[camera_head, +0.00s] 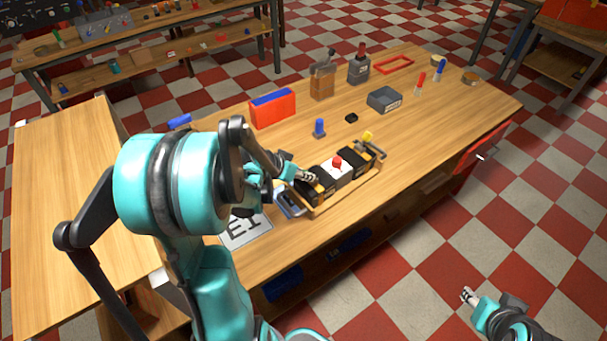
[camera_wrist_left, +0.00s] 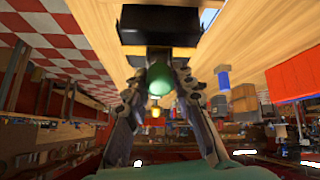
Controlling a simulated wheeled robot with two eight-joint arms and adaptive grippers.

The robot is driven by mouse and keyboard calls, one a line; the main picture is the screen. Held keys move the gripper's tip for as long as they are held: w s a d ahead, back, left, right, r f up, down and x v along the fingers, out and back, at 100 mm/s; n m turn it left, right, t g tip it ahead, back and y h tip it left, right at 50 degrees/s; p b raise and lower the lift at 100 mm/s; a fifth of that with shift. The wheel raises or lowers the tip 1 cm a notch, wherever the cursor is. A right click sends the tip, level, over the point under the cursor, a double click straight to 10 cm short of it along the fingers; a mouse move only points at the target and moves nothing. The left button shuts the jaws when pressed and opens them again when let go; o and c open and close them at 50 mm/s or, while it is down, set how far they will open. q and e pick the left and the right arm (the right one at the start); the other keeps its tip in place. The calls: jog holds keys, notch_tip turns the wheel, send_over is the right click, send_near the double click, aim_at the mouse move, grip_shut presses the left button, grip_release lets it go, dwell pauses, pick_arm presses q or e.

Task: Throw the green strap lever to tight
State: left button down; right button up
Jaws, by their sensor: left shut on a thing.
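The green knob of the strap lever (camera_wrist_left: 159,77) shows between the fingers of my left gripper in the left wrist view. A dark block lies just beyond it. In the head view my left gripper (camera_head: 309,177) is at the near-left end of a wooden holder (camera_head: 345,189) with black and white blocks. The gripper hides the green lever there. My left gripper (camera_wrist_left: 163,95) is shut on the green knob. My right gripper (camera_head: 468,296) is low at the right, over the floor and away from the table; its finger opening is too small to judge.
A red knob (camera_head: 337,161) and a yellow knob (camera_head: 367,135) stand on the holder's row. A printed card (camera_head: 245,232) lies to its left. A blue-topped red box (camera_head: 272,109), a blue peg (camera_head: 319,127) and a grey box (camera_head: 384,99) stand behind.

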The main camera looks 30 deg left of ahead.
pick_arm(q)
jog(key=c, duration=1.3)
grip_release()
jog(key=shift+o, duration=0.2)
jog(key=v, duration=1.2)
jog(key=shift+d, duration=0.1)
jog(key=s+d+y, duration=0.1)
jog(key=s+d, duration=0.2)
jog(key=d, duration=0.6)
jog(key=s+d+y, duration=0.1)
jog(key=s+d, duration=0.3)
jog(key=d, duration=0.6)
jog(key=shift+n+g, duration=0.3)
jog(key=shift+g, duration=0.1)
